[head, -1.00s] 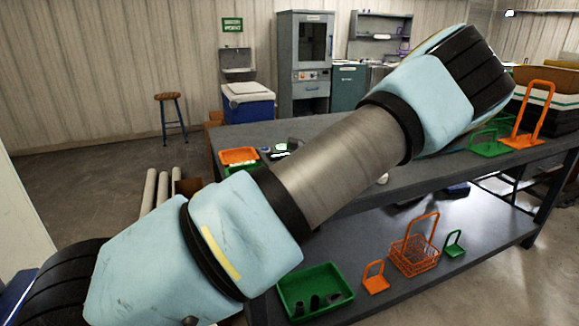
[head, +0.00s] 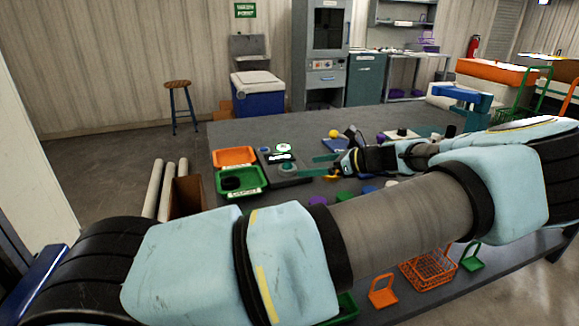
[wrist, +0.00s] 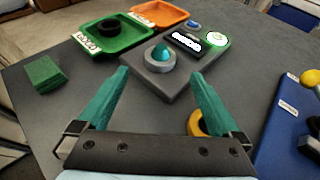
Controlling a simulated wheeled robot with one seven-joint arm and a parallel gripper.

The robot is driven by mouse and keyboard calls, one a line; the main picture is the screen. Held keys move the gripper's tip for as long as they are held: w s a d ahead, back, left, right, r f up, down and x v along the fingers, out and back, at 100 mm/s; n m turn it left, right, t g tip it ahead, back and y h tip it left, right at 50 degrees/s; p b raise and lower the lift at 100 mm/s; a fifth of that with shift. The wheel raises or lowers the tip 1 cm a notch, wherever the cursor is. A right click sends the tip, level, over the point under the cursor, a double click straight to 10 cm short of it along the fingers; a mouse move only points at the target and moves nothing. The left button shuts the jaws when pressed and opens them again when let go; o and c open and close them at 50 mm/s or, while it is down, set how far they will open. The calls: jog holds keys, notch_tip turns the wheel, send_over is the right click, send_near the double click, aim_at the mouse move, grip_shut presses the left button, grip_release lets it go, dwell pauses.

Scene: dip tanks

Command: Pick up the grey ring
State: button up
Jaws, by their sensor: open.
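A pale grey ring-like round piece (wrist: 161,64) sits on a dark grey device (wrist: 150,82), around or under a small teal-blue cone; I cannot tell which. In the head view the device (head: 299,178) stands on the table beside the trays. My gripper (wrist: 160,74) is open and empty. Its two teal fingers point toward the device, with the round piece ahead, between the fingertip lines. In the head view my gripper (head: 317,165) is at the right of the device, low over the table.
A green tray (wrist: 125,43) holding a black ring (wrist: 108,25) and an orange tray (wrist: 163,8) stand beyond. A green block (wrist: 45,74) lies left. A yellow ring (wrist: 195,124) lies by my right finger. A blue board (wrist: 285,135) is at right.

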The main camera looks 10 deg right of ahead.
aim_at(292, 167)
jog(key=x, duration=0.2)
jog(key=shift+w+a+f+p, duration=0.1)
jog(key=shift+w+a+p, duration=0.05)
jog(key=shift+w+p, duration=0.15)
jog(key=p+x, duration=0.2)
jog(key=x, duration=0.2)
jog(key=shift+a, duration=0.15)
jog(key=shift+w+a+f, duration=0.2)
jog(key=shift+w+a, duration=0.05)
jog(key=shift+w, duration=0.05)
grip_shut()
